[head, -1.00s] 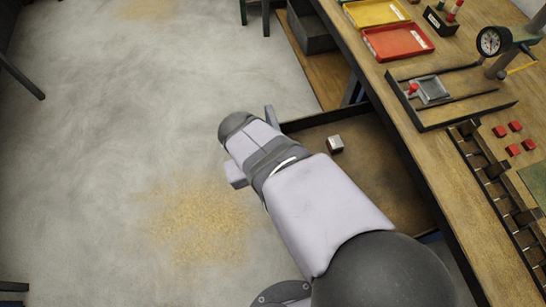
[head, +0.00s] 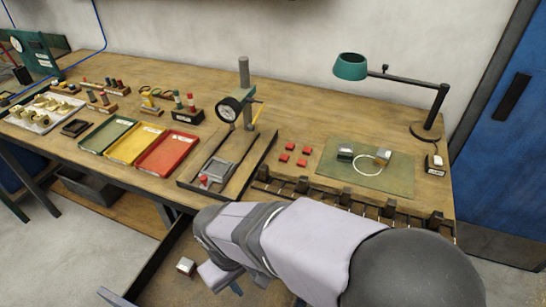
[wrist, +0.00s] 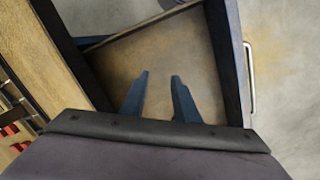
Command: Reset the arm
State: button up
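My arm reaches across the lower right of the head view, bent downward over the open drawer (head: 160,262) under the bench. My gripper (wrist: 159,75) shows in the wrist view with its two dark blue fingers apart and nothing between them. It hangs over the bare brown floor of the drawer. In the head view the gripper is mostly hidden by my own arm and cut by the lower edge.
A small metal block (head: 186,266) sits in the drawer. The bench holds a dial gauge stand (head: 235,108), a red tray (head: 168,152), red pieces (head: 290,152), a green mat (head: 372,174) and a lamp (head: 432,125). A drawer handle (wrist: 250,78) shows at right.

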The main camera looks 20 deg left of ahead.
jog(key=w+d+r+m+g+p, duration=0.1)
jog(key=w+d+r+m, duration=0.2)
jog(key=d, duration=0.6)
jog(key=w+d+m+p, duration=0.1)
jog(key=w+d+m, duration=0.2)
jog(key=w+d, duration=0.5)
jog(key=s+d+m, duration=0.3)
jog(key=d, duration=0.5)
jog(key=s+d+r+m+p, duration=0.1)
jog(key=s+d+m, duration=0.2)
jog(key=d, duration=0.4)
jog(key=shift+d+y+p, duration=0.3)
jog(key=shift+d+y, duration=0.05)
jog(key=shift+y, duration=0.05)
notch_tip(320, 180, down, 48)
jog(key=b, duration=4.8)
jog(key=shift+f, duration=0.15)
jog(key=shift+a, duration=0.1)
